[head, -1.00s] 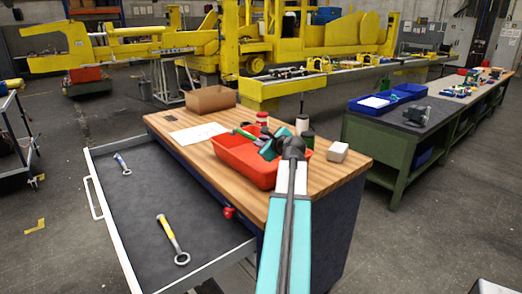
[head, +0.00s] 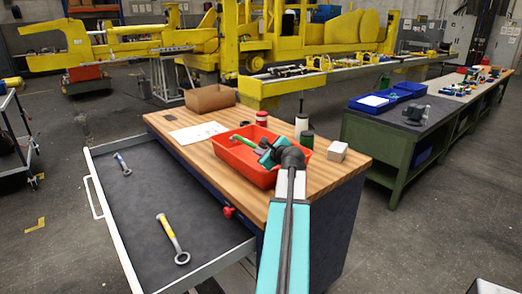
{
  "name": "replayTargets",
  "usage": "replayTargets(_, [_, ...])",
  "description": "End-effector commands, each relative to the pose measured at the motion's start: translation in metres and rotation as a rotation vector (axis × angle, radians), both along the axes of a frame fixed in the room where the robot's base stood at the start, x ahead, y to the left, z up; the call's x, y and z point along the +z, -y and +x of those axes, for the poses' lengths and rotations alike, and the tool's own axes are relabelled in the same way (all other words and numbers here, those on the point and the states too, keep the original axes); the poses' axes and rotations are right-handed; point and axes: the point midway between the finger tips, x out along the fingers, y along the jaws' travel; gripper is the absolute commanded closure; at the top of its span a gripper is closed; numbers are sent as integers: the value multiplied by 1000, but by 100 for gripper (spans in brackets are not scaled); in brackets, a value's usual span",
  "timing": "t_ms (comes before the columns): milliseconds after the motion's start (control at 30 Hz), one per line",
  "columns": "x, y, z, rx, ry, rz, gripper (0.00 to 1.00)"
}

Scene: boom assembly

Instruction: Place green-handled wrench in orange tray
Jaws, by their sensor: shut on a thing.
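The green-handled wrench (head: 243,141) shows its green handle over the left part of the orange tray (head: 240,171). The tray is orange-red and sits on the wooden bench top. My gripper (head: 266,152) is over the tray and shut on the wrench. My wrist hides most of the jaws and the far end of the wrench. I cannot tell whether the wrench touches the tray floor.
An open drawer (head: 130,220) holds a yellow-handled wrench (head: 170,236) and a blue-handled wrench (head: 122,163). A cardboard box (head: 210,98), paper (head: 198,133), a red-lidded jar (head: 262,118), a white-topped bottle (head: 301,124) and a white block (head: 337,151) stand around the tray.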

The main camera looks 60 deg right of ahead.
Motion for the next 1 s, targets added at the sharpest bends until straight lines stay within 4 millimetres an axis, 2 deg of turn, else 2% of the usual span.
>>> replayTargets(767, [-18,-2,1,5,-9,1,100])
replayTargets(800, [-20,-2,1,6,-13,3,78])
replayTargets(833, [-20,-2,1,6,-13,3,73])
replayTargets(900, [-20,-3,1,7,-13,2,65])
replayTargets(1000, [-20,-3,1,7,-14,1,65])
